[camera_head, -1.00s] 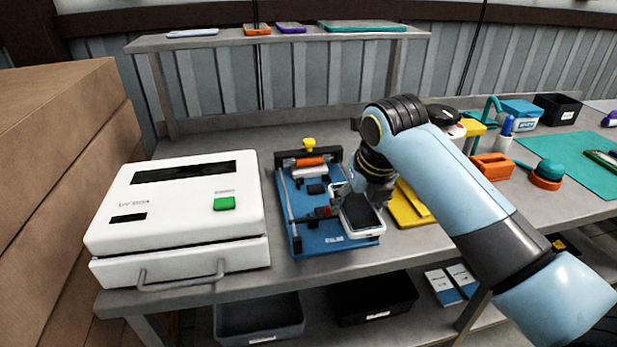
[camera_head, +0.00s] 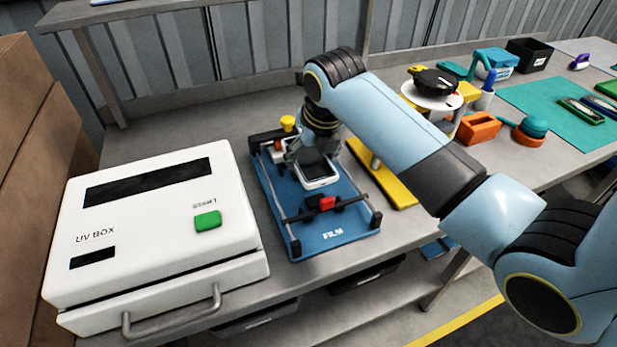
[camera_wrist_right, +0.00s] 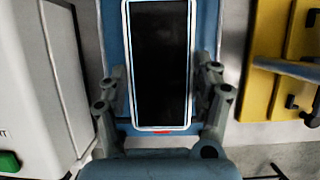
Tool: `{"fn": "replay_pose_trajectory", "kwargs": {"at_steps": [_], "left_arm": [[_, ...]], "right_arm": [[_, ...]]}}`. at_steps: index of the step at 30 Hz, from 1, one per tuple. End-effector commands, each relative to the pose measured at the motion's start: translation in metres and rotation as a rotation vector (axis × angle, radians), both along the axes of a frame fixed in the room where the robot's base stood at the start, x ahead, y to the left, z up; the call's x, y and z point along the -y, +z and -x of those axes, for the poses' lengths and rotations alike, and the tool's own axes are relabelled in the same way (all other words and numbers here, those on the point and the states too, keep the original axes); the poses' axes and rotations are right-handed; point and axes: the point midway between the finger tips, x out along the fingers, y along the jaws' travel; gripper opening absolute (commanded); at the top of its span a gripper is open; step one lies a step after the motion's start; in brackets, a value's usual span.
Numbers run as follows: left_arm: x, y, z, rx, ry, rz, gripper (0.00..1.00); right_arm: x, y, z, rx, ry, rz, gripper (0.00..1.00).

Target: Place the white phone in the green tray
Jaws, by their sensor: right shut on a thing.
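The white phone (camera_head: 321,182) has a dark screen and a pale rim. It is held over the blue film jig (camera_head: 350,223), toward the jig's back half. My right gripper (camera_head: 314,158) is shut on it; the arm partly hides the grip. In the right wrist view the phone (camera_wrist_right: 160,60) lies between the two fingers of the gripper (camera_wrist_right: 160,105), screen facing the camera. I cannot tell whether the phone touches the jig. A green, tray-like frame (camera_head: 580,112) with a dark middle lies on the teal mat at the far right. My left gripper is out of view.
A white UV box (camera_head: 150,235) stands left of the jig. A yellow stand (camera_head: 385,180) is close on its right. Farther right are an orange block (camera_head: 478,128), a round black-topped device (camera_head: 436,85) and a teal mat (camera_head: 540,100). Cartons (camera_head: 45,130) stand at the left.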

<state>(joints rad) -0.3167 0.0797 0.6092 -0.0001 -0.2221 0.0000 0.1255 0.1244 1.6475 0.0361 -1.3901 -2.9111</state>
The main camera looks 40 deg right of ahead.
Motion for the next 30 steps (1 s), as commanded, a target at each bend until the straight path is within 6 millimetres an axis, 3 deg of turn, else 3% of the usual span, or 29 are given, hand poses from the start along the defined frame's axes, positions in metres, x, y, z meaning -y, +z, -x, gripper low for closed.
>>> {"fn": "replay_pose_trajectory", "kwargs": {"at_steps": [8, 11, 15, 27, 28, 30], "left_arm": [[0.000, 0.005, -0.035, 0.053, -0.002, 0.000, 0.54], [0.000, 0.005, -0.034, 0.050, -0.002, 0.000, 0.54], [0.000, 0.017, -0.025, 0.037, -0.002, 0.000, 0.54], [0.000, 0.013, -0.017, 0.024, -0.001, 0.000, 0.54], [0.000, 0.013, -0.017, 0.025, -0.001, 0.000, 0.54], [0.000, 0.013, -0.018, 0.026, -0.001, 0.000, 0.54]], "right_arm": [[-0.001, -0.037, 0.000, -0.001, 0.000, -0.001, 0.21], [-0.001, -0.054, 0.000, -0.002, 0.000, -0.001, 0.21], [0.000, -0.060, 0.000, 0.001, 0.000, -0.001, 0.21], [0.000, -0.068, 0.000, 0.001, 0.000, -0.001, 0.21], [0.000, -0.068, 0.000, 0.000, 0.000, -0.001, 0.69], [0.000, -0.068, 0.000, 0.000, 0.000, -0.001, 0.78]]}}
